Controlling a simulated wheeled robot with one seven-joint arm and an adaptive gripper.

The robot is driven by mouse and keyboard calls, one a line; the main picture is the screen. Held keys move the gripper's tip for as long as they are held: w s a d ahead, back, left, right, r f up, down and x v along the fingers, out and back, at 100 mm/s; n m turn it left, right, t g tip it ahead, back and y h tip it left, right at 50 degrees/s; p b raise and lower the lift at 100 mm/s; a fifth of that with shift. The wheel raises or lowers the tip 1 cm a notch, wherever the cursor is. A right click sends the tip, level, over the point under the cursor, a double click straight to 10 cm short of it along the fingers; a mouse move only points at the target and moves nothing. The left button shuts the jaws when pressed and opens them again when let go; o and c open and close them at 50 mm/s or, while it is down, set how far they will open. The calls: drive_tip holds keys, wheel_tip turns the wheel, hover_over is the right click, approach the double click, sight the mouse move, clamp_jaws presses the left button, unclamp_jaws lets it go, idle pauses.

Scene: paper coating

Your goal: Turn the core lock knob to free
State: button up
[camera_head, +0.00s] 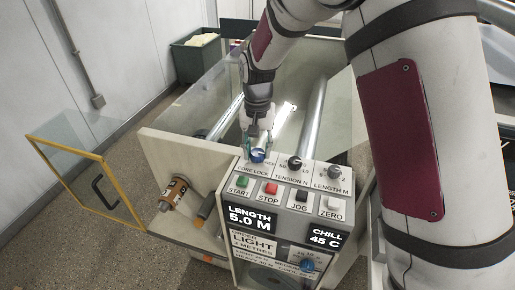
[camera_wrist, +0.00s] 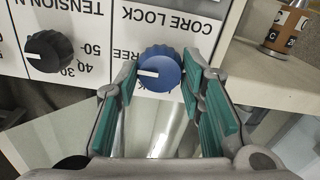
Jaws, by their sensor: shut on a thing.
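In the wrist view the blue knob (camera_wrist: 160,70) shows a white pointer mark facing left, toward the partly hidden FREE lettering (camera_wrist: 126,55). My gripper (camera_head: 257,143) comes down from above onto the knob. In the wrist view its green-padded fingers (camera_wrist: 159,80) stand on both sides of the knob and are shut on it. Any lettering behind the right finger is hidden.
The black TENSION knob (camera_head: 295,162) and LENGTH knob (camera_head: 334,172) stand to the right. Green START (camera_head: 243,181), red STOP (camera_head: 270,188), JOG and ZERO buttons are in front. A yellow-framed clear door (camera_head: 72,140) stands open at left. Metal rollers (camera_head: 314,120) lie behind.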

sight(258, 151)
drive_tip(key=o, duration=1.1)
drive_tip(key=shift+o, duration=0.2)
wheel_tip(258, 151, up, 12)
